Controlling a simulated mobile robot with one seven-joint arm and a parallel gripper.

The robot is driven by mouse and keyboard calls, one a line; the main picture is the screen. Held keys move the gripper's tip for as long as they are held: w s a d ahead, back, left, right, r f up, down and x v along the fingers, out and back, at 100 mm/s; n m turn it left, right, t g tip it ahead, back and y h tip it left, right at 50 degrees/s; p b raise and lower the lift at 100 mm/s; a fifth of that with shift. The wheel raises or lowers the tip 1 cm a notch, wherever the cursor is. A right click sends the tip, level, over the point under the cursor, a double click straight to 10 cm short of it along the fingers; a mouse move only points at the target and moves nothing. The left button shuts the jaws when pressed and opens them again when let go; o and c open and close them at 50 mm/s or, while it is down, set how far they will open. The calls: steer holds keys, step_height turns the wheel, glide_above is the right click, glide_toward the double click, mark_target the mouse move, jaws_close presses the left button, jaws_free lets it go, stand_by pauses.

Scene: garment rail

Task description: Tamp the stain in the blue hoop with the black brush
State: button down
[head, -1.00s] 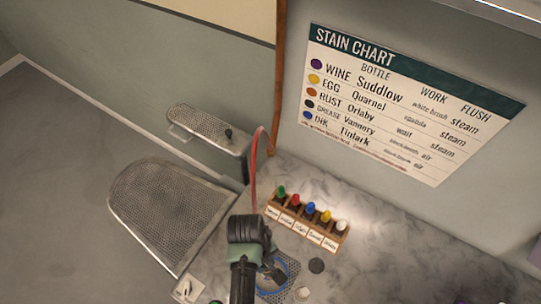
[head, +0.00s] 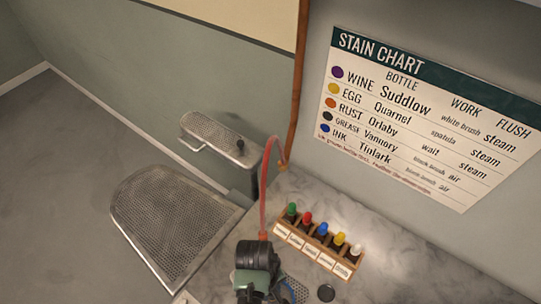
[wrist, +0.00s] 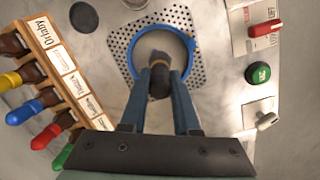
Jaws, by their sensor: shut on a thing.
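The blue hoop (wrist: 193,52) lies on a perforated plate (wrist: 118,42) in the wrist view, around pale grey-beige cloth (wrist: 152,42). My gripper (wrist: 159,82) is shut on a dark brush (wrist: 158,76) with a brown band near its far end. The brush lies over the near edge of the hoop in the wrist view; I cannot tell whether it touches the cloth. No stain is clearly visible, and the brush hides part of the cloth. In the head view the hoop (head: 290,290) is mostly hidden or cut off beside my arm.
A wooden rack (head: 318,250) of several colour-capped bottles stands close to the hoop. A dark disc (head: 326,293) lies on the marble top. A stain chart (head: 425,120) hangs behind.

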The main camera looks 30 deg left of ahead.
stand_by(0.4)
steer(key=shift+f+b, duration=0.55)
steer(key=shift+f, duration=0.3)
steer(key=shift+r, duration=0.15)
steer(key=shift+r+p, duration=0.9)
steer(key=shift+p, duration=0.25)
steer(key=shift+f, duration=0.1)
steer(key=shift+f+b, duration=0.65)
steer(key=shift+f, duration=0.25)
